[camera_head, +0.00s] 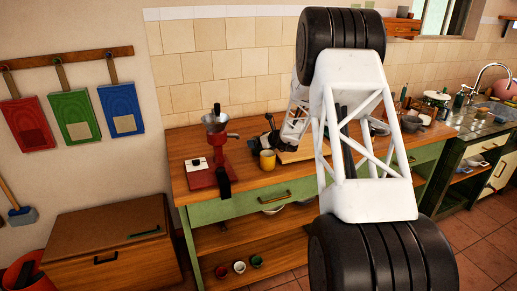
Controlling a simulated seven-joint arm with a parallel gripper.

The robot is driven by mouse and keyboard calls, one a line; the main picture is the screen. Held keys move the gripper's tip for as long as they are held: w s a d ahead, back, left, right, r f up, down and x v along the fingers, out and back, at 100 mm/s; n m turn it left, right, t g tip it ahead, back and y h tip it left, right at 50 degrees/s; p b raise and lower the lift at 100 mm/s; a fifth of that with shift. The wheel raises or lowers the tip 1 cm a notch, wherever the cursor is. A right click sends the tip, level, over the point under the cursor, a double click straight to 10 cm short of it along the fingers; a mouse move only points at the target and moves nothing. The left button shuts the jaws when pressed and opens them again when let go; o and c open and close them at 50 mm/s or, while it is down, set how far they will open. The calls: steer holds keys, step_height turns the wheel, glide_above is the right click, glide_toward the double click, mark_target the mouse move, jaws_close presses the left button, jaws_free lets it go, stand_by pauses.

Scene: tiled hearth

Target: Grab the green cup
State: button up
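A small green cup (256,261) stands on the lower wooden shelf under the counter, at the right end of a short row. A white cup (239,267) is just left of it, and a red cup (221,271) is left of that. My gripper (267,139) is a small dark shape at the end of my white arm, over the counter near a yellow mug (267,160). It is well above the green cup and apart from it. It is too small and dark to tell whether its fingers are open or shut.
The wooden countertop (185,147) overhangs the shelf. A red grinder (217,150) stands on its left part. Pale bowls (275,209) sit on a shelf above the cups. A wooden chest (110,240) stands left of the counter. My arm hides much of the right side.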

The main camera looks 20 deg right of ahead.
steer(key=shift+w+a+f, duration=0.1)
steer(key=shift+w, duration=0.1)
steer(key=shift+c, duration=0.3)
steer(key=c, duration=1)
